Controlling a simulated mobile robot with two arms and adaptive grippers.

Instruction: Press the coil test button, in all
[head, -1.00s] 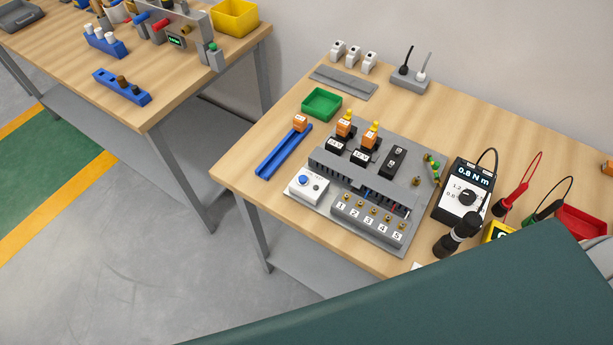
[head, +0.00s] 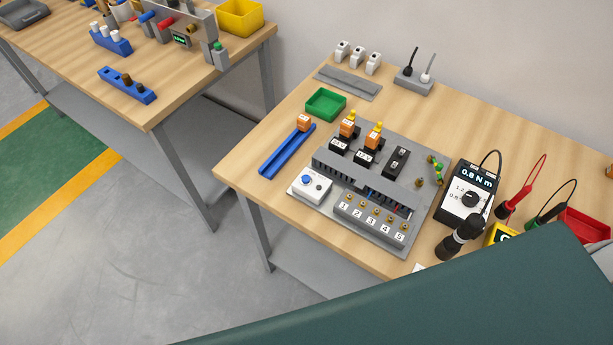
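A white box with a round blue button (head: 306,180) stands at the front left corner of the grey panel (head: 384,243). It is most likely the coil test button. Its top is uncovered and nothing touches it. Neither of my grippers is in the head view.
A dark green surface fills the lower right foreground. Right of the panel stand a 0.8 N m torque tool (head: 467,191), red and black probes and a red tray (head: 583,224). A blue rail (head: 285,152) and green tray (head: 326,104) lie left and behind. Another bench (head: 150,107) stands left.

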